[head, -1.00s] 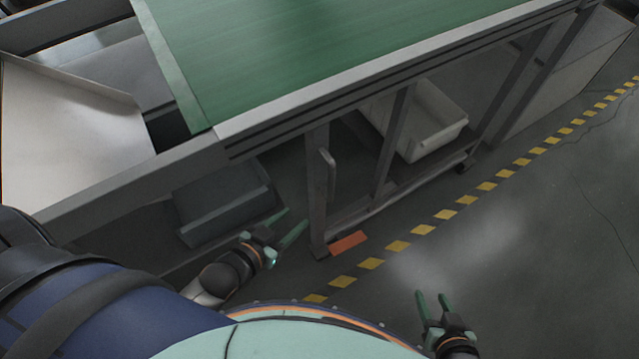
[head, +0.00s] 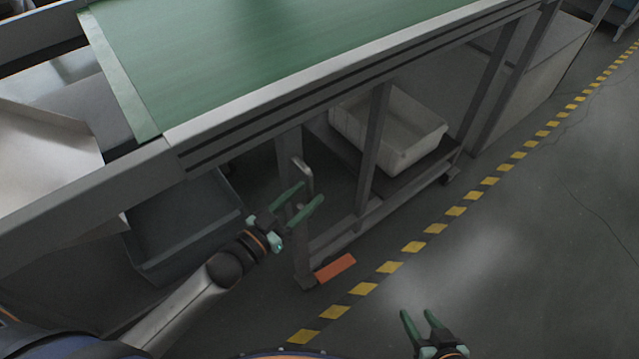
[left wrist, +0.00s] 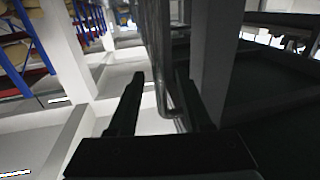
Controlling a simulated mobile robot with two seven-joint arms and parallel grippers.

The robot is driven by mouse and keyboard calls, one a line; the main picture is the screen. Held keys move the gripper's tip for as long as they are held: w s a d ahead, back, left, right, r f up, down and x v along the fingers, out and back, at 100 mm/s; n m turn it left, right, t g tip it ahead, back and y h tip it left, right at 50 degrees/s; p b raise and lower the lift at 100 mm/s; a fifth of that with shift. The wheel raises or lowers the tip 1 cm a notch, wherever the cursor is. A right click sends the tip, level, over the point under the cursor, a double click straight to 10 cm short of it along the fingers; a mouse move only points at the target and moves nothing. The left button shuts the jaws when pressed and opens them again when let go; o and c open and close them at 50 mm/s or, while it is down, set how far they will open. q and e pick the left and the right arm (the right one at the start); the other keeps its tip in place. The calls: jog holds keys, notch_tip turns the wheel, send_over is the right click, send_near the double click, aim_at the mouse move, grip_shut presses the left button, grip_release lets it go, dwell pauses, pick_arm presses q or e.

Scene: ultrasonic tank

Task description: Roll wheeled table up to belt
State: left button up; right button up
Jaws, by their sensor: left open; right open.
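The green belt (head: 270,55) runs across the top of the head view in a grey frame. In the left wrist view the handle (left wrist: 170,100) shows between the open fingers; contact cannot be told. My right gripper (head: 419,318) is open and empty over the floor.
A white bin (head: 390,130) stands on the low shelf. A grey bin (head: 185,225) is under the belt's left part. An orange piece (head: 335,267) lies at the post's foot. A yellow-black floor line (head: 415,247) runs alongside; the floor right of it is clear.

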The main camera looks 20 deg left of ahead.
pick_arm(q)
jog(key=shift+x, duration=2.6)
jog(key=shift+c, duration=0.4)
grip_shut()
